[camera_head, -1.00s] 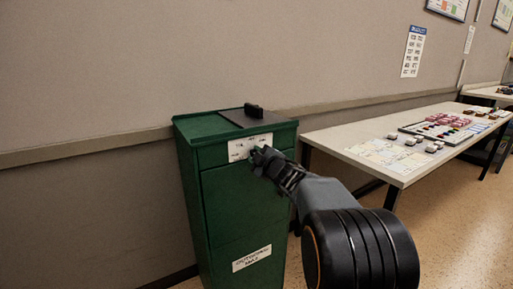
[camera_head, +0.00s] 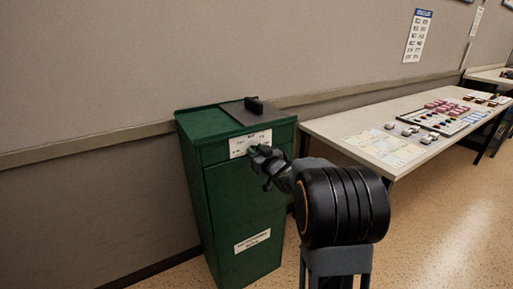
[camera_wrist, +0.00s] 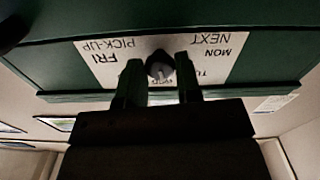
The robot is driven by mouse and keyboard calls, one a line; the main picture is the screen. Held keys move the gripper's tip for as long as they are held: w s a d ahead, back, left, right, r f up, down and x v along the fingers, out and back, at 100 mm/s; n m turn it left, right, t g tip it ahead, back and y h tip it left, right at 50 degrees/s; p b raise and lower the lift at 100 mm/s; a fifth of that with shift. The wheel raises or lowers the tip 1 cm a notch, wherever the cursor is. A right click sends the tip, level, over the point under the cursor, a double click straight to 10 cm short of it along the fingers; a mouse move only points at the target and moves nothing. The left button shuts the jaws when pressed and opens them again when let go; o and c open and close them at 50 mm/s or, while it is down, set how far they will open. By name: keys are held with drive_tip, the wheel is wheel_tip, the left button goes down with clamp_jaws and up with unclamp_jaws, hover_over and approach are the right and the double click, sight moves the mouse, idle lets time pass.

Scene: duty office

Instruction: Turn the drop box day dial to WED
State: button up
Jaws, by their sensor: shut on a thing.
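The green drop box (camera_head: 235,200) stands against the wall in the head view. On its upper front is a white day plate (camera_head: 240,146), which also shows upside down in the wrist view (camera_wrist: 88,45). It reads NEXT PICK-UP, with FRI and MON readable and other day marks partly covered. The dark round day dial (camera_wrist: 160,66) sits at the plate's middle. My gripper (camera_wrist: 158,76) is shut on the dial, one finger on each side. In the head view my gripper (camera_head: 262,160) covers the dial. I cannot tell which day the dial points to.
A dark lid with a black handle (camera_head: 254,104) is on top of the box. A long table (camera_head: 345,130) with papers, trays and small items stands to the right. The floor (camera_head: 440,215) in front is clear.

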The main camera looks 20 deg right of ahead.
drive_tip(key=shift+f+m+p, duration=0.1)
drive_tip(key=shift+m+p, duration=0.25)
drive_tip(key=shift+m, duration=0.45)
drive_tip(key=o, duration=0.9)
drive_tip(key=shift+s+d+p, duration=0.15)
drive_tip(key=shift+s+d, duration=0.1)
drive_tip(key=shift+s, duration=2.05)
drive_tip(key=shift+s+d+p, duration=0.15)
drive_tip(key=shift+s+d, duration=0.15)
drive_tip(key=shift+s, duration=1.95)
drive_tip(key=shift+s+d+p, duration=0.15)
drive_tip(key=shift+s+d, duration=0.1)
drive_tip(key=shift+s, duration=2.05)
